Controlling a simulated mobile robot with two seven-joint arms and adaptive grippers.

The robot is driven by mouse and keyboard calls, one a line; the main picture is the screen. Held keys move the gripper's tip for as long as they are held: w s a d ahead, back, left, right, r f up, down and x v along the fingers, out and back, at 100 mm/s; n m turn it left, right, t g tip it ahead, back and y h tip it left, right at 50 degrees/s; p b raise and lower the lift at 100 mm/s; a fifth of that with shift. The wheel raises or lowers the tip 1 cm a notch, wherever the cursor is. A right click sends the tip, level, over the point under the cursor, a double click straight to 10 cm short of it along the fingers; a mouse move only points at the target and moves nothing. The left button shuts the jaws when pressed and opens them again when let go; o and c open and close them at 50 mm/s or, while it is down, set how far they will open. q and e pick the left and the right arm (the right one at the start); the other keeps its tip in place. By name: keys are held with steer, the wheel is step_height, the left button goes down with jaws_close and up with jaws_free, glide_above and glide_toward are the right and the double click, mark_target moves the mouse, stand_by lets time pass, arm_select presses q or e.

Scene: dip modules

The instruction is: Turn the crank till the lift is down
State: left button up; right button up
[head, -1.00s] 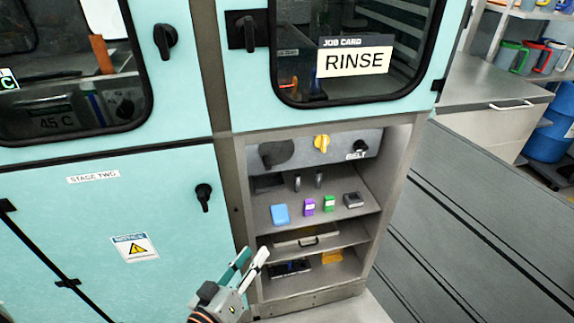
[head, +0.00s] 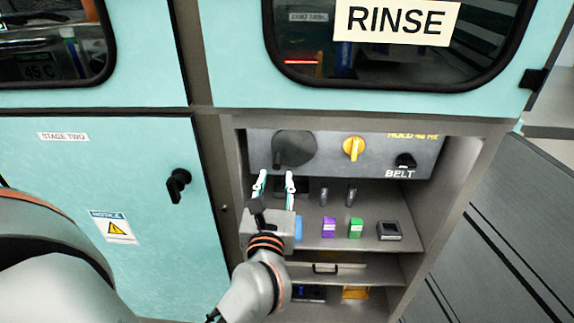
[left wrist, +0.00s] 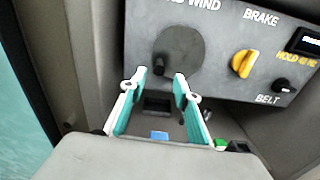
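The crank (head: 297,147) is a dark round disc with a small handle low on its left, on the grey panel inside the open bay. In the left wrist view the crank (left wrist: 188,48) sits under a partly cut-off label ending in "WIND". My left gripper (head: 276,175) is open and empty, just below the crank, fingers pointing up at it. In the left wrist view the crank's handle (left wrist: 163,64) shows between and just beyond the fingertips, with no clear contact. I cannot make out the lift. My right gripper is not in view.
A yellow brake knob (head: 353,148) and a black belt knob (head: 405,161) sit right of the crank. Below, a shelf holds a purple block (head: 328,227), a green block (head: 355,228) and a dark box (head: 389,231). The bay's side walls are close on the left.

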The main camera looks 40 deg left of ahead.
mark_target(276, 170)
arm_select(q)
steer(key=x, duration=0.7)
steer(key=shift+a+r, duration=0.1)
jaws_close()
